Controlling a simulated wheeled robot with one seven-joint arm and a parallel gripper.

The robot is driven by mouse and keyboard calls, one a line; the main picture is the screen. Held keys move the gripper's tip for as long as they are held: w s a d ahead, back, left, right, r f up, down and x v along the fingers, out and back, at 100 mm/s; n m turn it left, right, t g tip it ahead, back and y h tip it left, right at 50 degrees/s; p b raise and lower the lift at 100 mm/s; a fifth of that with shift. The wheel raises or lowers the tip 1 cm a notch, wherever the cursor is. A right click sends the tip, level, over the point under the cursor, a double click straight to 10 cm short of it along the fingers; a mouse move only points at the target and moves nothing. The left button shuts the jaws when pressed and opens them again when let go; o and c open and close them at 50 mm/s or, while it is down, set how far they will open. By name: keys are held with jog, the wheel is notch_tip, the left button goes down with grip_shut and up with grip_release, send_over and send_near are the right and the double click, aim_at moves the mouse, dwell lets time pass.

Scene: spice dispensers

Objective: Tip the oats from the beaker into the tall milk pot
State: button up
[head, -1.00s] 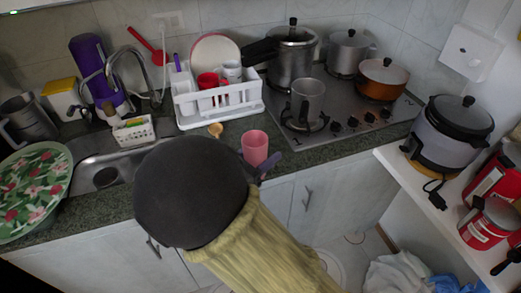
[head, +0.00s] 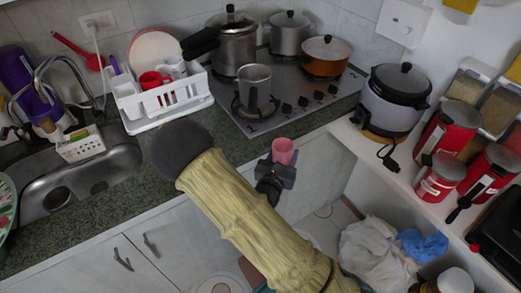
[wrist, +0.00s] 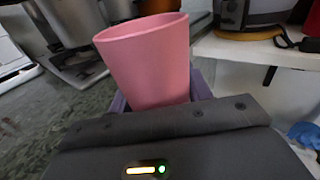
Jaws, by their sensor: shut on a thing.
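My gripper (head: 277,170) is shut on the pink beaker (head: 284,150), which it holds about upright in front of the counter edge. In the wrist view the beaker (wrist: 150,62) stands between the fingers with its rim up and leans slightly. Its contents cannot be seen. The tall milk pot (head: 254,85) appears to be the narrow grey metal pot on the front left burner of the hob. It is upright, and the beaker is apart from it, nearer to me and to the right in the head view.
The hob (head: 315,90) also carries a pressure cooker (head: 235,42), a grey pot (head: 289,32) and an orange pot (head: 325,56). A white dish rack (head: 165,102) stands left of the hob. A rice cooker (head: 394,100) and red canisters (head: 449,128) stand on the right shelf.

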jog(key=w+d+f+n+y, duration=0.1)
jog(key=w+d+f, duration=0.2)
jog(key=d+f, duration=0.2)
jog(key=shift+w+d+f+t+y, duration=0.2)
jog(key=shift+d+f+t+y, duration=0.1)
jog(key=shift+d, duration=0.9)
